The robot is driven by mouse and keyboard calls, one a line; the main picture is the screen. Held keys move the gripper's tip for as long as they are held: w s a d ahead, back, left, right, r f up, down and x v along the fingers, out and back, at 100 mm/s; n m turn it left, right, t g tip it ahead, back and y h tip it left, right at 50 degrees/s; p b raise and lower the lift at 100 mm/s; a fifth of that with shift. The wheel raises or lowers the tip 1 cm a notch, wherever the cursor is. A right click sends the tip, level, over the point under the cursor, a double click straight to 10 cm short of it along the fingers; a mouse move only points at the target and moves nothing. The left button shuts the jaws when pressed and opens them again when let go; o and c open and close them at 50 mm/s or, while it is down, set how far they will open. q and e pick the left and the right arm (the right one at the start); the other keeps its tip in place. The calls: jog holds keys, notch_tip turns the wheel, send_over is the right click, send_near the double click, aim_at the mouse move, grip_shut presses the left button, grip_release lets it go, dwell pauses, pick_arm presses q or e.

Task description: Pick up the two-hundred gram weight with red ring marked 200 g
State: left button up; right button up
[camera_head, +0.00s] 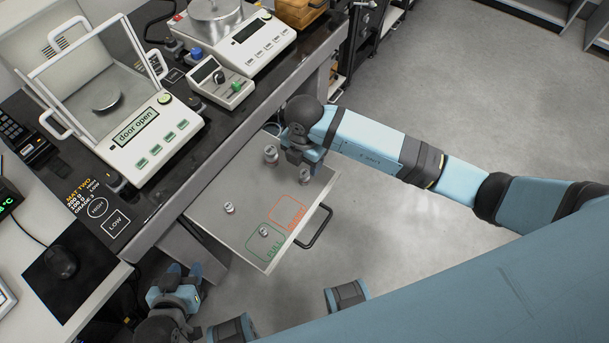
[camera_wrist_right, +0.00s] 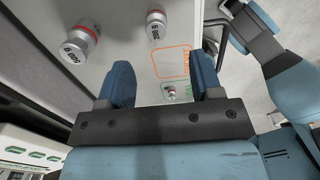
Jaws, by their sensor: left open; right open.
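The two-hundred gram weight (camera_head: 304,175) is a small metal cylinder near the right edge of a pale drawer surface. In the right wrist view the 200 g weight (camera_wrist_right: 156,28) stands at the top centre with a reddish ring near its top. A larger weight (camera_head: 270,153) with a red ring, marked 500 g in the right wrist view (camera_wrist_right: 80,42), stands to its left. My right gripper (camera_head: 298,158) is open and empty above the drawer, between these two weights in the head view. My left gripper (camera_head: 180,278) is open and empty below the bench edge.
The drawer (camera_head: 215,188) also holds a small weight (camera_head: 229,208) and another (camera_head: 264,231) in the green outline, beside a red outline (camera_head: 287,213). A drawer handle (camera_head: 318,228) sticks out. A balance with open door (camera_head: 150,140) stands on the dark bench.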

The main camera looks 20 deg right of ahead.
aim_at(305, 172)
notch_tip(305, 172, down, 4)
jog(key=shift+f, duration=0.2)
jog(key=f, duration=0.5)
jog(key=shift+w+d+f, duration=0.1)
jog(key=shift+w+d, duration=0.05)
jog(key=shift+w, duration=0.2)
jog(key=c, duration=1)
grip_shut()
